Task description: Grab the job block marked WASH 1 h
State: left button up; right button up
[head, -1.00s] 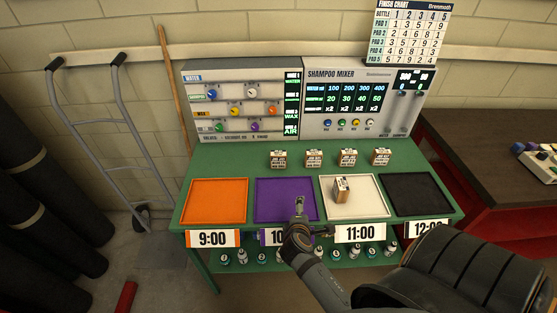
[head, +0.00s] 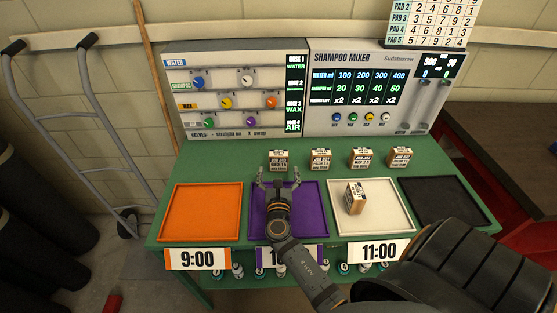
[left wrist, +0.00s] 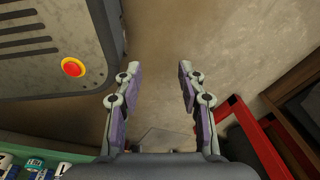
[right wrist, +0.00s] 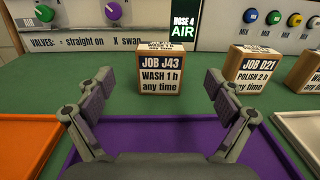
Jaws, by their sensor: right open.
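The job block marked WASH 1 h (right wrist: 160,72) reads JOB J43 and "any time" in the right wrist view. It stands upright on the green bench behind the purple tray, and in the head view it is the leftmost block (head: 278,160) of the back row. My right gripper (head: 279,179) is open and empty over the rear of the purple tray, pointing at the block. In the right wrist view the block lies just beyond and between the spread fingers (right wrist: 160,84), apparently not touched. My left gripper (left wrist: 158,68) is open and empty over the floor, outside the head view.
A JOB D21 block marked POLISH 2 h (right wrist: 258,70) stands right of it, with two more along the row. Another block (head: 355,197) sits tilted on the white tray (head: 395,224). The mixer panel (head: 236,95) rises close behind the row.

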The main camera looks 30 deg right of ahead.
aim_at(279, 158)
jog(key=x, duration=0.3)
jog(key=shift+f, duration=0.15)
jog(key=shift+w+d+r+p, duration=0.3)
jog(key=shift+w+r+p, duration=0.05)
jog(key=shift+w, duration=0.15)
jog(key=x, duration=0.4)
jog(key=shift+f, duration=0.2)
jog(key=shift+d, duration=0.1)
jog(key=shift+c, duration=0.2)
jog(key=c, duration=1.2)
pick_arm(q)
jog(key=shift+w+d+r, duration=0.2)
jog(key=shift+w+r, duration=0.25)
jog(key=shift+r, duration=0.3)
pick_arm(e)
jog(key=shift+c, duration=0.4)
pick_arm(q)
jog(key=shift+r+p, duration=0.15)
jog(key=shift+p, duration=0.2)
pick_arm(e)
jog(key=shift+r, duration=0.15)
